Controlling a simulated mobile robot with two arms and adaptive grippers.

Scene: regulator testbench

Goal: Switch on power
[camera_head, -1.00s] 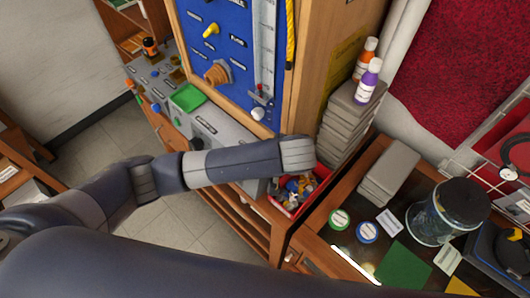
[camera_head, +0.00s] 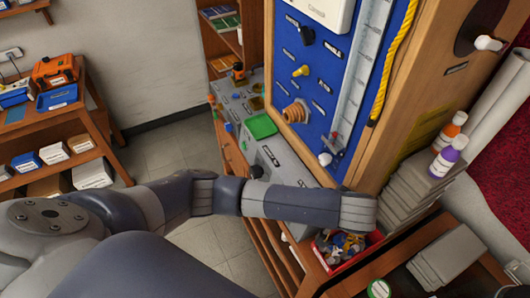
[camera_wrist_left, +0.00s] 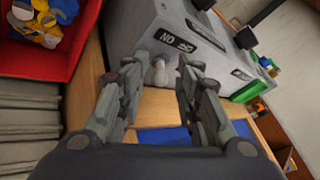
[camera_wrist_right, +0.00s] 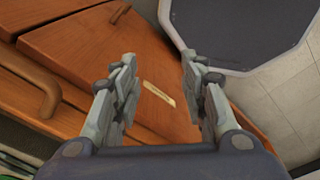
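A grey control box (camera_wrist_left: 150,30) with a black label reading ON, seen upside down, fills the upper part of the left wrist view. A pale rounded switch or knob (camera_wrist_left: 160,74) stands at its lower edge. My left gripper (camera_wrist_left: 163,78) is open, with the pale part between or just beyond its fingertips; I cannot tell whether they touch. In the head view the grey box (camera_head: 275,150) lies below the blue panel (camera_head: 318,75), and my left arm hides its near end and my gripper. My right gripper (camera_wrist_right: 158,75) is open and empty above a wooden drawer front (camera_wrist_right: 110,55).
A red bin (camera_head: 345,262) of small coloured parts sits beside the box; it also shows in the left wrist view (camera_wrist_left: 75,50). Stacked grey slabs (camera_head: 405,190) and two bottles (camera_head: 447,145) stand right of the wooden cabinet. A green tray (camera_head: 261,126) lies farther along the bench.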

